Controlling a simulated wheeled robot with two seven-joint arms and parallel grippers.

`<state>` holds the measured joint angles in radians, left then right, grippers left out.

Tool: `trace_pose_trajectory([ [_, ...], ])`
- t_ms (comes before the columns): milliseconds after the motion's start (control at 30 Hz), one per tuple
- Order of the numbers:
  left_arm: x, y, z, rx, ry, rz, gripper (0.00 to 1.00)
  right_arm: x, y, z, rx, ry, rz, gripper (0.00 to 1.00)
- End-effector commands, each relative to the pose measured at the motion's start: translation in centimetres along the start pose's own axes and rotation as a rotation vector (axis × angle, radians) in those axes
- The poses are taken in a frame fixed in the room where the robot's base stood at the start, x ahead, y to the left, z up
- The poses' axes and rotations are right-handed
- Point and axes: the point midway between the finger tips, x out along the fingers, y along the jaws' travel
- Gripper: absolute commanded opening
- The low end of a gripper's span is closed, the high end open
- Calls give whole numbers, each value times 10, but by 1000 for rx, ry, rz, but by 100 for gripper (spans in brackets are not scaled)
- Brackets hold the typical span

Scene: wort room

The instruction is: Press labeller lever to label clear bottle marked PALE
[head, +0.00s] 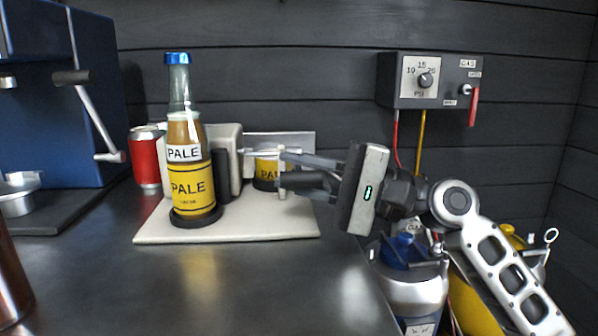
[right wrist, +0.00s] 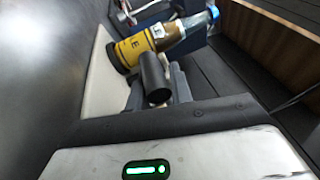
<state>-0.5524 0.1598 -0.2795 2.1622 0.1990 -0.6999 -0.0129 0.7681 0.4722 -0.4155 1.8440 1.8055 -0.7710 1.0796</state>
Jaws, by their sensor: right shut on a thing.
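The clear bottle (head: 188,130) has a blue cap and amber contents. It stands upright on a black disc at the front of the labeller (head: 245,228). It carries a white PALE tag and a yellow PALE label; it also shows in the right wrist view (right wrist: 165,38). My right gripper (head: 284,168) is right of the bottle, at the back of the labeller. Its fingers are closed around a small pale part, seemingly the lever, mostly hidden by them. A yellow label roll (head: 266,172) shows behind the fingertips. A black cylinder (right wrist: 153,76) is near the fingers. My left gripper is out of view.
A red can (head: 146,160) stands behind the labeller's left side. A blue machine (head: 60,110) with a handle is at left. A gas control box (head: 432,80) hangs on the wall at right, above a metal keg (head: 415,290).

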Motion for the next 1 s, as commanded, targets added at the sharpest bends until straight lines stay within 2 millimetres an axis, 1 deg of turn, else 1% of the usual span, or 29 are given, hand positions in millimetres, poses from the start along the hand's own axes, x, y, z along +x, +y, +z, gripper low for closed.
trace_pose_trajectory([
  [33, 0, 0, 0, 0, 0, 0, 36, 1, 0, 3, 6, -9, 0, 0],
  [67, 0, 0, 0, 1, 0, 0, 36, 1, 0, 3, 5, -9, 0, 30],
  [100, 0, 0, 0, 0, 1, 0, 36, 1, 0, 3, 5, -9, 0, 41],
  [133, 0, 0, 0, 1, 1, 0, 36, 1, 0, 3, 5, -8, 0, 44],
  [533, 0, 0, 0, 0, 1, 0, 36, 0, 0, 1, 2, -4, 1, 44],
  [667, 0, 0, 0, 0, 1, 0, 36, -6, 0, 1, 2, -2, 1, 44],
  [767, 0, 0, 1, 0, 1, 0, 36, -20, 1, 0, 3, -1, 2, 44],
  [867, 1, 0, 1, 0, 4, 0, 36, -41, 2, 0, 4, 1, 3, 44],
  [1000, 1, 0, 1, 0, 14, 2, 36, -76, 2, 0, 5, 0, 3, 44],
])
